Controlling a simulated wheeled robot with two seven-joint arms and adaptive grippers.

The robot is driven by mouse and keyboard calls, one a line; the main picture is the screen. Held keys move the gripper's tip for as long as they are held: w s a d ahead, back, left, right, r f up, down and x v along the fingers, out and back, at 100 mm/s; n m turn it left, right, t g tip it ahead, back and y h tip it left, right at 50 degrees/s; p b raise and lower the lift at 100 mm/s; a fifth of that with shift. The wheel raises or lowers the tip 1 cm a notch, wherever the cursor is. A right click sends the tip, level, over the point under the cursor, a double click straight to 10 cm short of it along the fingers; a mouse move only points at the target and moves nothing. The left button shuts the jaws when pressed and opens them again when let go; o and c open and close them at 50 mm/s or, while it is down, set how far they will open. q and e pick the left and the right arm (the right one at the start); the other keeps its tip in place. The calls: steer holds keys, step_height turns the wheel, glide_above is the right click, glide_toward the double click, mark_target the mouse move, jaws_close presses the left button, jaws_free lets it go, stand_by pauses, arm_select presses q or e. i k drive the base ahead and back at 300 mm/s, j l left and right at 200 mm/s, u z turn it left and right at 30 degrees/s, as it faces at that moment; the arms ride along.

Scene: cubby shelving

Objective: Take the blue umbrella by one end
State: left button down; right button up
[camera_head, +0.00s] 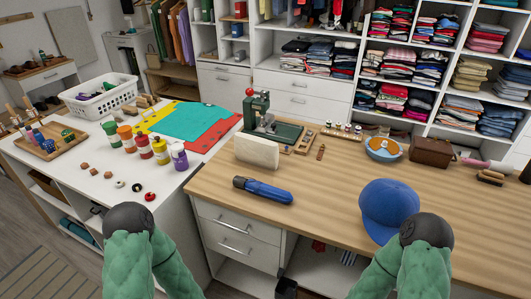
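The blue umbrella (266,192) lies folded on the wooden tabletop, near its front edge. Its dark end points left and its blue end points right. Nothing touches it from above. My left arm shows at the lower left and my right arm at the lower right, both in green covering with a dark rounded part at the top. No gripper fingers show on either arm. Both arms are apart from the umbrella.
A blue cap (389,208) sits right of the umbrella near the front edge. A cream block (257,151) and a green sewing machine (272,128) stand behind the umbrella. Paint bottles (161,150) stand on the white table at left. The wood between umbrella and cap is clear.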

mark_target(257, 188)
steer(key=i+j+z, duration=0.15)
steer(key=j+z, duration=0.2)
steer(key=i+j+z, duration=0.1)
steer(key=j+z, duration=0.6)
steer(key=j, duration=0.15)
